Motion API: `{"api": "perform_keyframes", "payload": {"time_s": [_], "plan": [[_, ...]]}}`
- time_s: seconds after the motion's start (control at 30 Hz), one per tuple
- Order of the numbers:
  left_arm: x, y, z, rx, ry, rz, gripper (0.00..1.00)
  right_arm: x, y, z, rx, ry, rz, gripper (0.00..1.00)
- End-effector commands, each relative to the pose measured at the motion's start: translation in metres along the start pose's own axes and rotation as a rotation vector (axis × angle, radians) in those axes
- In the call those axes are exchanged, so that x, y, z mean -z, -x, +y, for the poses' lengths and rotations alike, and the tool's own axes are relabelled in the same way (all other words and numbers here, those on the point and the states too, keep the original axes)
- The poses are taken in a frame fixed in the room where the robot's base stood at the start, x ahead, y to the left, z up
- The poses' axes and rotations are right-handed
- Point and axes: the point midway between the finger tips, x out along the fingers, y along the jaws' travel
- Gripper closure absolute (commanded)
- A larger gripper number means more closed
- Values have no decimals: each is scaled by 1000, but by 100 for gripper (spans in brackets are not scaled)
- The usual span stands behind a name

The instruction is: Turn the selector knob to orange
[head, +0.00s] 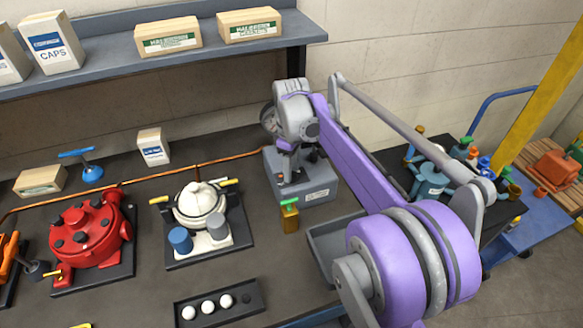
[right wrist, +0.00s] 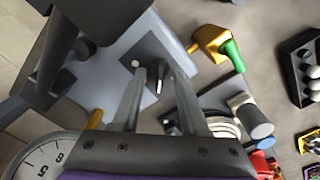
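The selector box is a grey box (head: 318,188) on the bench, right of the middle in the head view. In the right wrist view its pale face (right wrist: 85,95) carries a dark square plate with a small black selector knob (right wrist: 160,77). My right gripper (head: 287,172) reaches down over the box in the head view and hides the knob there. In the right wrist view my right gripper (right wrist: 158,72) has its two fingers apart, with the knob showing between their tips. I cannot tell whether they touch it. No orange mark is clear. My left gripper is not in view.
A brass piece with a green top (head: 289,217) stands just in front of the box. A white-domed motor (head: 200,205) and a red motor (head: 88,235) sit to the left. A dark tray with white balls (head: 217,304) lies near the front. A shelf (head: 110,75) hangs behind.

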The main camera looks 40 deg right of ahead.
Motion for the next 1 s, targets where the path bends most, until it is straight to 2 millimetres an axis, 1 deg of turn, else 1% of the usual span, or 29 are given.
{"api": "perform_keyframes", "payload": {"time_s": [0.17, 0.27, 0.37, 0.6, 0.7, 0.83, 1.0], "plan": [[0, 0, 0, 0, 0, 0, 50, 0, 1, 0, 0, 0, 0, 56], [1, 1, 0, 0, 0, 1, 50, 0, 10, 0, 0, 0, 0, 56], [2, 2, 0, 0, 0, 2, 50, 0, 26, 0, 0, -1, 0, 56], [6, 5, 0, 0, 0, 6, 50, 0, 76, 0, 0, -1, 0, 56], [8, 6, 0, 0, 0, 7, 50, 0, 92, 0, 0, -1, 0, 56], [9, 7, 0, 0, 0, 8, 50, 0, 104, 0, 0, 0, 0, 56], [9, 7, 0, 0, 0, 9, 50, 0, 109, 0, 0, 0, 0, 56]]}}
